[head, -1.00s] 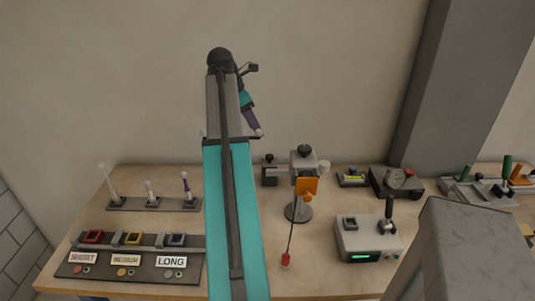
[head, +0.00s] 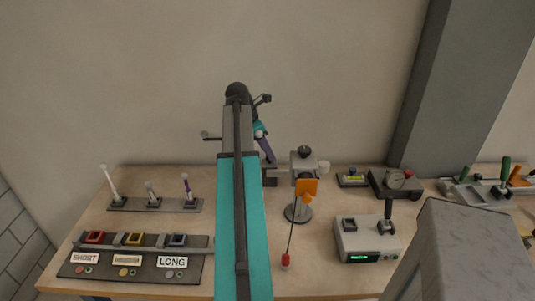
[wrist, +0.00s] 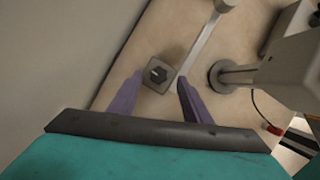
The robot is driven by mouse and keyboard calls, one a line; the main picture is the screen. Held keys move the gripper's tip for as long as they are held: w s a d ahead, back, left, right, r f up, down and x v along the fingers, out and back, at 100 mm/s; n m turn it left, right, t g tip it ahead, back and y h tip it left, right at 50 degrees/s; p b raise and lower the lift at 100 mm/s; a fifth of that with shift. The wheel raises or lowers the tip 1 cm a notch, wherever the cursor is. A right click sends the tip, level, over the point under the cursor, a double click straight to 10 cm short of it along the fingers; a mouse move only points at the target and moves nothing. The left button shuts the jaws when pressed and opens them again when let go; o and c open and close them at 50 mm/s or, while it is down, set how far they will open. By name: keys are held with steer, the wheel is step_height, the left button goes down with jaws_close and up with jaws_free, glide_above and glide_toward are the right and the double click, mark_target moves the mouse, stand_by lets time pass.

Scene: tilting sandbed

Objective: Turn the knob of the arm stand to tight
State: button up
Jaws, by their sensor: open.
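The arm stand shows in the wrist view as a grey square body with a dark lobed knob (wrist: 157,74) on top. A pale bar (wrist: 200,43) beside it runs up and right to a round end. In the head view, part of the stand (head: 270,177) shows beside my arm; its knob is hidden there. My gripper (wrist: 160,80) is open, its two purple fingers on either side of the knob in the wrist view. In the head view a purple finger (head: 266,150) hangs above the stand. I cannot tell the height gap, nor whether the fingers touch the knob.
Right of the arm stand, a round-based stand (head: 303,213) carries a grey block, an orange piece (head: 306,187) and a red-tipped rod. A grey control box (head: 366,240) stands at front right. The SHORT/LONG rack (head: 135,265) lies left. The wall is close behind.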

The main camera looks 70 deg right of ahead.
steer(key=shift+x, duration=1.2)
steer(key=shift+c, duration=0.4)
steer(key=c, duration=0.9)
steer(key=shift+w+a+f, duration=0.1)
steer(key=shift+a, duration=0.1)
steer(key=shift+c, duration=0.2)
steer(key=shift+d, duration=0.1)
